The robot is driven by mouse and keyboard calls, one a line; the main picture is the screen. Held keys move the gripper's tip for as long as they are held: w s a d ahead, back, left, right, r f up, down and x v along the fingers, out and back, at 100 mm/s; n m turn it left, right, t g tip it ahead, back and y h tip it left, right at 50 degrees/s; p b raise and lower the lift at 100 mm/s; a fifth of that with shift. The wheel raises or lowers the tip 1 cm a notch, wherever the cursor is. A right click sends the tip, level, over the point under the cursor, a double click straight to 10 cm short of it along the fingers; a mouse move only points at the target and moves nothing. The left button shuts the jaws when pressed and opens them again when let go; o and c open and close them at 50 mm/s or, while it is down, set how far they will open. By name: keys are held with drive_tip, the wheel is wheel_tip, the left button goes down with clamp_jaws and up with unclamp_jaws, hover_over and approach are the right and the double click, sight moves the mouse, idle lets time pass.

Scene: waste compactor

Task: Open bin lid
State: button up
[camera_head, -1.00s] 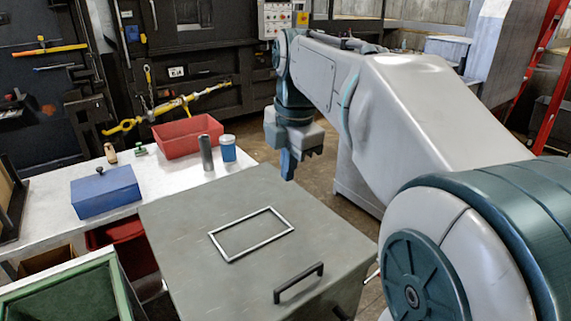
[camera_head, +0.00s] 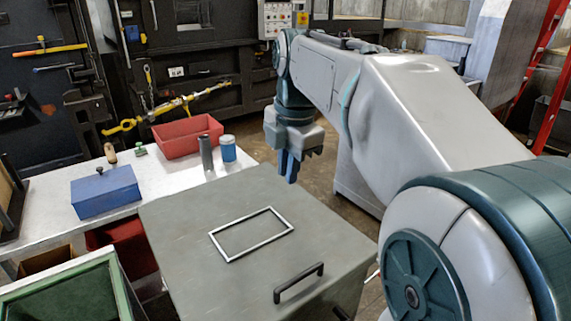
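The grey bin lid (camera_head: 180,215) is closed, lying flat over the bin in the middle foreground. A black bar handle (camera_head: 298,283) stands on the lid near its front edge. My gripper (camera_head: 288,180) points down beyond the lid's far right corner, well away from the handle. Its blue fingers show a narrow gap and hold nothing that I can see. Most of the bin's body below the lid is hidden.
A raised rectangular frame (camera_head: 213,238) sits on the lid. A white table (camera_head: 45,215) at left bears a blue box (camera_head: 105,193), a red tray (camera_head: 187,138) and a blue cup (camera_head: 228,150). A green-rimmed container (camera_head: 122,290) stands at lower left.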

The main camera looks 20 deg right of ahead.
drive_tip(key=o, duration=0.3)
wheel_tip(320, 180, up, 14)
drive_tip(key=s+p, duration=0.1)
drive_tip(key=s, duration=0.1)
drive_tip(key=shift+d+f+p, duration=0.15)
drive_tip(key=shift+d+p, duration=0.15)
drive_tip(key=shift+d, duration=0.05)
drive_tip(key=shift+f, duration=0.1)
